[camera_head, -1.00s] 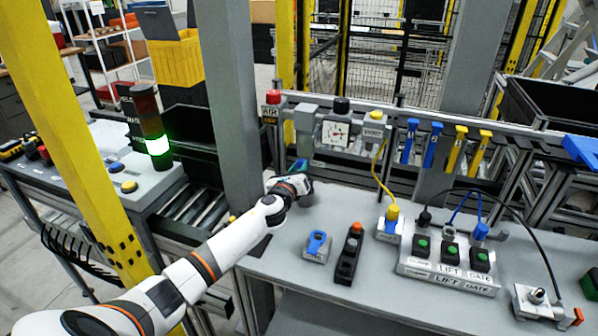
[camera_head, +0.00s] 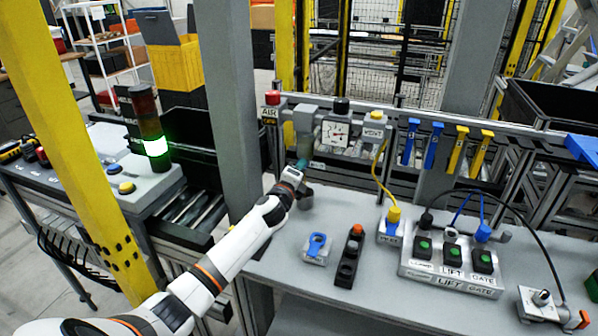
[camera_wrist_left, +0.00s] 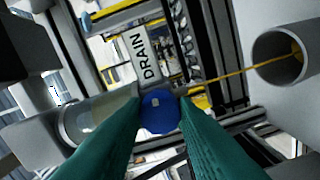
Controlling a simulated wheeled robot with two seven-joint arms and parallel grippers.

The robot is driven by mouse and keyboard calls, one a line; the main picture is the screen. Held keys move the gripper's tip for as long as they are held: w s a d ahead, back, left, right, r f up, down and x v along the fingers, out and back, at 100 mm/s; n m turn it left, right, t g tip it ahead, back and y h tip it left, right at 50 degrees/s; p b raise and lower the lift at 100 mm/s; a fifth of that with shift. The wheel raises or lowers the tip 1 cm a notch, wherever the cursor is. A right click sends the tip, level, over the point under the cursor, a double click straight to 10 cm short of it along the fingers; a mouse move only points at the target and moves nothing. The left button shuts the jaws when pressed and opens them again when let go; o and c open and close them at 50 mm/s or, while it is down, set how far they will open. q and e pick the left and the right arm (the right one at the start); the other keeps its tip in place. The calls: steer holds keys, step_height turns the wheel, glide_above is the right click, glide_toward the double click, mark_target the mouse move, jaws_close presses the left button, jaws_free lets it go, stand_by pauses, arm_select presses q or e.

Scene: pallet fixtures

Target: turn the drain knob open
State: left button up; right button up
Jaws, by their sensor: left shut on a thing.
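The drain knob (camera_wrist_left: 160,112) is round and blue in the left wrist view, below a grey plate marked DRAIN (camera_wrist_left: 142,57). My left gripper (camera_wrist_left: 160,128) has its two green fingers on either side of the knob, shut on it. In the head view my left gripper (camera_head: 303,164) reaches under the air unit at the back of the bench. The knob cannot be made out there. My right gripper is in neither view.
Above the gripper are a red AIR button (camera_head: 272,98), a gauge (camera_head: 335,133) and a VENT block (camera_head: 374,131). A blue-topped fixture (camera_head: 317,246) and a black switch strip (camera_head: 349,258) stand nearer on the bench.

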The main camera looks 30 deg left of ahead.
arm_select(q)
steer(key=shift+n, duration=0.5)
steer(key=o, duration=1)
steer(key=b+v, duration=0.2)
steer(key=v, duration=1)
steer(key=shift+s+f, duration=0.1)
